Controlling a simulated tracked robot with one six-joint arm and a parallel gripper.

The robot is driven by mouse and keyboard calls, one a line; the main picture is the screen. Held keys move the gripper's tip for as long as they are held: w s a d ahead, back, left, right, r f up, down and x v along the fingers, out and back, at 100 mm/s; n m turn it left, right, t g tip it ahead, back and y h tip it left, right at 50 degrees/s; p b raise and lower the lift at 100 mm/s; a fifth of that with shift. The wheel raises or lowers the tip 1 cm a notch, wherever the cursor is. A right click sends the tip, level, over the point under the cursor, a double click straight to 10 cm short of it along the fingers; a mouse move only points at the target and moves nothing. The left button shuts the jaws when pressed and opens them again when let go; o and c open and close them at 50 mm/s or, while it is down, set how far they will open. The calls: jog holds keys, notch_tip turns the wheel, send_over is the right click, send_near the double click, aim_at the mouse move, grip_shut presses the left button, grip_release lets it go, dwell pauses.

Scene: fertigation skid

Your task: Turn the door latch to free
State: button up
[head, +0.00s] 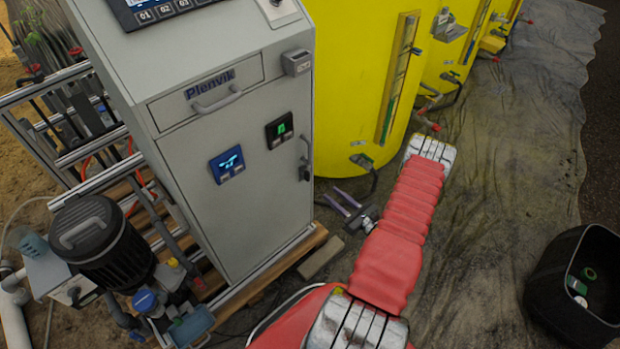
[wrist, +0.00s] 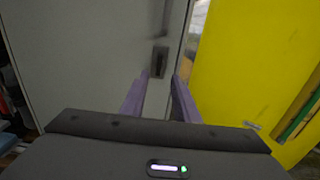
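The grey cabinet (head: 240,200) stands left of centre in the head view, with its door shut as far as I can see. A door latch (head: 304,172), a small dark piece on a narrow plate, is at the door's right edge. In the wrist view the latch (wrist: 160,62) is upright, just beyond the fingertips and roughly between them. My gripper (head: 332,194) has two purple fingers, spread apart and empty. It is to the right of and below the latch in the head view, apart from it. The wrist view shows the gripper (wrist: 161,78) pointing at the door.
Yellow tanks (head: 350,70) stand close to the right of the cabinet. A pull handle (head: 217,100) is on the cabinet's upper drawer. A black pump (head: 100,240) is at the left. A black bin (head: 575,290) is at the lower right. The sheet-covered floor between is mostly clear.

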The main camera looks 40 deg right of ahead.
aim_at(309, 176)
jog(key=w, duration=1.2)
jog(key=shift+w+a, duration=0.2)
jog(key=shift+w, duration=0.15)
jog(key=shift+c, duration=0.4)
grip_shut()
jog(key=shift+a, duration=0.15)
